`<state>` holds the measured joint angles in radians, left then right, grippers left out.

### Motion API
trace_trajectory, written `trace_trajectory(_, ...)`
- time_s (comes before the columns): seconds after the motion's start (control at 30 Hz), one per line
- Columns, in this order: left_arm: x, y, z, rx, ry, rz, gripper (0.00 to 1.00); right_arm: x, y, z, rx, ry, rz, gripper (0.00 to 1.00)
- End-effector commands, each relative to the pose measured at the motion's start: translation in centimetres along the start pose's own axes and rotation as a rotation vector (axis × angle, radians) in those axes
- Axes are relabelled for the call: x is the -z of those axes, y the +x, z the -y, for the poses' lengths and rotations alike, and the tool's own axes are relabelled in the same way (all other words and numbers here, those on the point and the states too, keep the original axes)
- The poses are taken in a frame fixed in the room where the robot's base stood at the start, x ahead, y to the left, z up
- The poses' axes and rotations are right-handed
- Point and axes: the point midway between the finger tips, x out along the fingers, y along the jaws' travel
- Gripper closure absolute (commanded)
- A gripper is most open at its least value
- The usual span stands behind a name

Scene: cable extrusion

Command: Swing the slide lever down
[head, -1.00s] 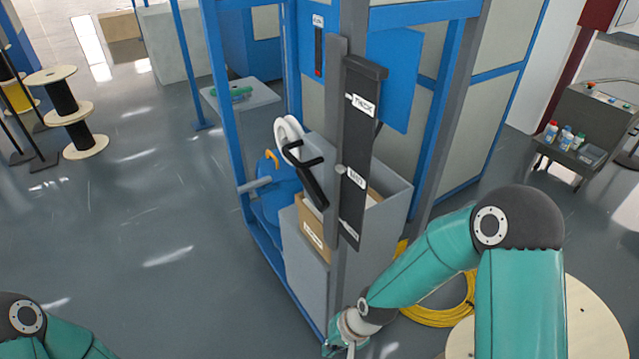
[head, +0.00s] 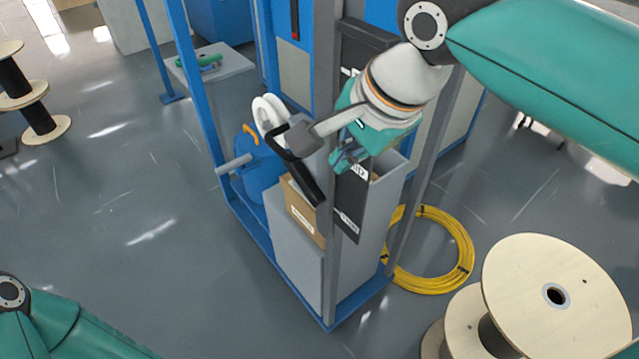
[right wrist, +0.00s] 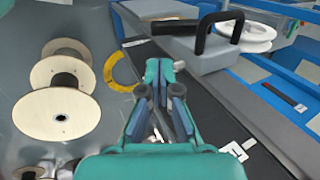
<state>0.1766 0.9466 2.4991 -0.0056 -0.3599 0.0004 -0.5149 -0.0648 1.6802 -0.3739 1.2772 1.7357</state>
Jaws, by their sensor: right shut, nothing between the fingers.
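The slide lever, a black bent handle (head: 308,182), hangs beside the white pulley wheels (head: 270,118) on the grey cabinet frame. It slopes down to the right. It also shows at the top of the right wrist view as a black handle (right wrist: 218,30). A dark upright plate (head: 349,205) with white labels stands just right of the lever; its upper part is mostly hidden by my right arm. My right gripper (head: 343,162) is shut and empty, in front of this plate and right of the lever, apparently apart from it. Its closed fingers (right wrist: 166,72) show in the wrist view. My left gripper is out of view.
A cardboard box (head: 301,218) sits in the grey cabinet (head: 292,262). A yellow cable coil (head: 462,252) and wooden spools (head: 590,290) lie at right. Blue frame posts (head: 205,95) stand left of the cabinet.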

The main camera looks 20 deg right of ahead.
Motion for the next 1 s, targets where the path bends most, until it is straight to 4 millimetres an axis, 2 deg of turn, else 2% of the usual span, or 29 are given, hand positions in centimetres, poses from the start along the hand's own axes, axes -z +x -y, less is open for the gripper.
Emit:
trace_trajectory(0.03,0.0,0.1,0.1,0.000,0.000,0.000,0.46,0.0,1.2,-0.1,-0.007,-0.001,-0.001,1.00)
trace_trajectory(0.3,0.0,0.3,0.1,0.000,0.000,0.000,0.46,-0.1,6.8,-0.1,-0.007,-0.004,0.001,1.00)
trace_trajectory(0.5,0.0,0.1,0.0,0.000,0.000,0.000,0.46,-0.1,9.7,0.0,-0.006,-0.005,0.002,1.00)
trace_trajectory(0.7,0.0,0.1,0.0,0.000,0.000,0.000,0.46,-0.1,10.9,0.1,-0.002,-0.005,0.002,1.00)
trace_trajectory(1.0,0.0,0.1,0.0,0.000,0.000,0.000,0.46,-0.2,11.1,0.1,-0.001,-0.006,0.002,1.00)
